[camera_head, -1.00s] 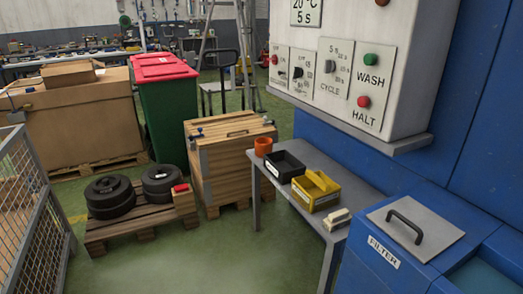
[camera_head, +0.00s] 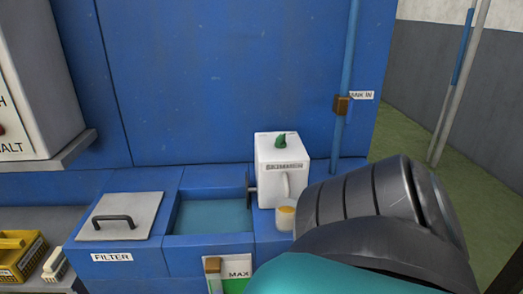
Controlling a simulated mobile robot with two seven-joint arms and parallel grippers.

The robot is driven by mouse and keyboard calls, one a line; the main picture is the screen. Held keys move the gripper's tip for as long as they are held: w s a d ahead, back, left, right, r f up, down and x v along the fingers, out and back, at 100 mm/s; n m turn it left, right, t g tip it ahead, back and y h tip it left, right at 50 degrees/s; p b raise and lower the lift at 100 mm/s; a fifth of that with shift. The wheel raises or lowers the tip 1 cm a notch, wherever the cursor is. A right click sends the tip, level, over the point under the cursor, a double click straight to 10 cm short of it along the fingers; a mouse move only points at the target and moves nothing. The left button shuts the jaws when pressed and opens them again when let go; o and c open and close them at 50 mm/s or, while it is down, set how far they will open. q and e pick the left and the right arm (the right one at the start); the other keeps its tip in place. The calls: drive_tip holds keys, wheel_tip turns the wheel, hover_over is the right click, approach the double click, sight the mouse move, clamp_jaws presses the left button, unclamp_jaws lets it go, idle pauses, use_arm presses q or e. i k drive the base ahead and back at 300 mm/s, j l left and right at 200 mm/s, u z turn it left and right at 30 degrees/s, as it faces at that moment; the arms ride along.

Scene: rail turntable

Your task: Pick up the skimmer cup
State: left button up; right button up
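A small pale cup (camera_head: 285,219) with a yellowish-orange top stands on the blue ledge to the right of the water tank, just below the white skimmer box (camera_head: 281,160). I take it to be the skimmer cup. The box has a green knob on top, a label on its front that is hard to read, and a rounded white spout or handle above the cup. A large dark grey and teal part of my own arm fills the lower right, close to the cup in the picture. Neither gripper's fingers show.
The open tank (camera_head: 212,216) holds bluish water. Left of it is a filter lid (camera_head: 120,215) with a black handle. A blue pipe (camera_head: 347,90) rises behind at the right. A yellow bin (camera_head: 20,254) and a white block (camera_head: 54,262) sit lower left.

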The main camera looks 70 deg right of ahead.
sight(285, 208)
drive_tip(key=z, duration=2.35)
